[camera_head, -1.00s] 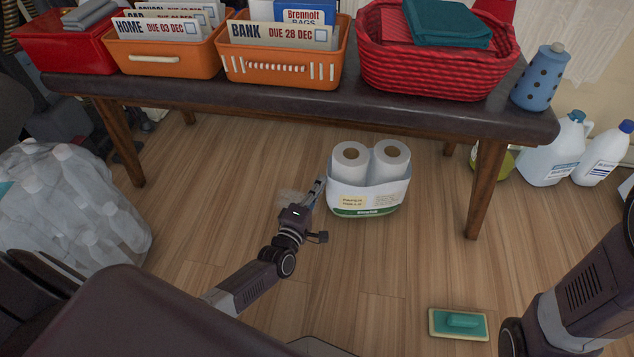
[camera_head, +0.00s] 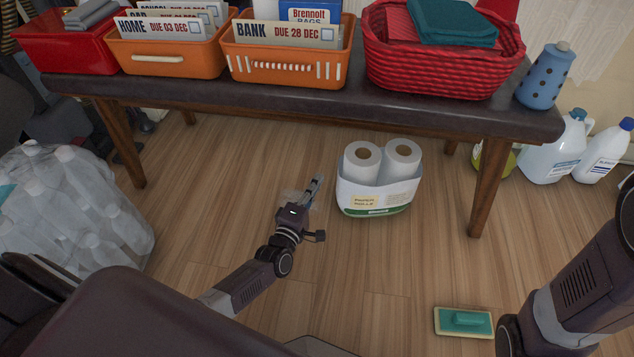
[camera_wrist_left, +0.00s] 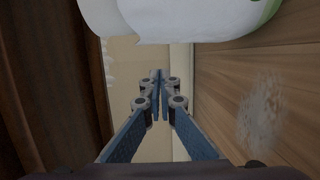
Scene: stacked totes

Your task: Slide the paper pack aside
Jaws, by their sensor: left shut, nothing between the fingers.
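The paper pack (camera_head: 375,204) stands upright on the floor, in front of and partly under the table. It is a white wrapper with a green base band around two white paper rolls. My left gripper (camera_head: 317,182) is just left of the pack, low over the floor, with a small gap between them. Its fingers are shut and empty. In the left wrist view the shut fingertips (camera_wrist_left: 160,76) point ahead, and the white pack (camera_wrist_left: 190,18) fills the top edge. My right arm shows at the lower right, but its gripper is out of view.
The table (camera_head: 300,98) carries red and orange baskets; its right leg (camera_head: 487,185) is right of the pack. A grey translucent smudge (camera_wrist_left: 262,112) lies on the floor beside the left gripper. A green scrubber (camera_head: 464,322) lies at front right. Bagged bottles (camera_head: 75,210) stand left.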

